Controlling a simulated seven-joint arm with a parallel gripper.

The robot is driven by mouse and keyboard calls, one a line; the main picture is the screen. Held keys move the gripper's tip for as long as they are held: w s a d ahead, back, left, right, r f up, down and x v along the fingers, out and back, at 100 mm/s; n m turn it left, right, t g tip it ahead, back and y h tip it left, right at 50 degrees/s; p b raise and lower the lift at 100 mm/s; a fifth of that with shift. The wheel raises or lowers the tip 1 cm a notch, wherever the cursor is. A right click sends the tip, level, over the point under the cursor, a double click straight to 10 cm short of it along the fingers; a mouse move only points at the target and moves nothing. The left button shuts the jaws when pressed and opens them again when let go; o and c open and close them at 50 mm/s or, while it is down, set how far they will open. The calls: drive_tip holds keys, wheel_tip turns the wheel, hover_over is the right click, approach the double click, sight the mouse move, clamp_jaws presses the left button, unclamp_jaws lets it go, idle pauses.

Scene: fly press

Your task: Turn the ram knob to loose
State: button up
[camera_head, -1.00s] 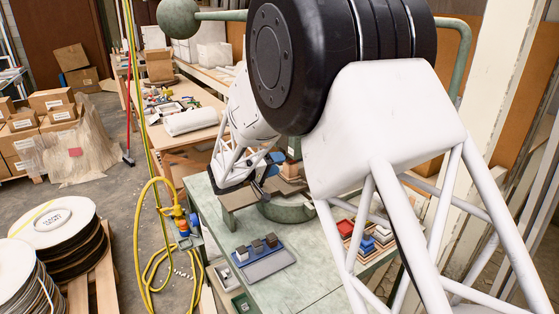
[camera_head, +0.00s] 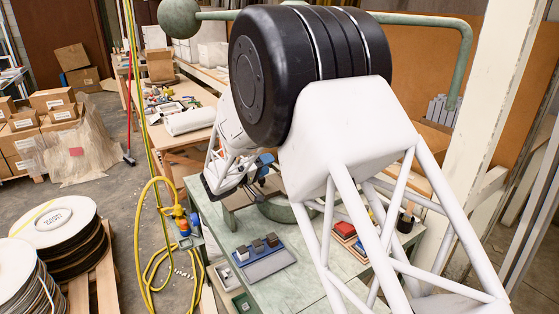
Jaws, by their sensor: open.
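The fly press shows only in part behind my arm. Its green ball weight (camera_head: 179,18) and curved green bar (camera_head: 462,62) stick out on both sides at the top. Part of its green base (camera_head: 278,212) shows on the bench below. The ram knob is hidden behind my arm. My gripper (camera_head: 262,172) is small in the picture, beside the press's lower part above the bench. It is open; its fingertips are hard to make out, and I see nothing held between them.
A yellow hose (camera_head: 152,240) hangs left of the bench. The front of the bench has free room.

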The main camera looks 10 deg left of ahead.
drive_tip(key=shift+x, duration=3.15)
drive_tip(key=c, duration=0.9)
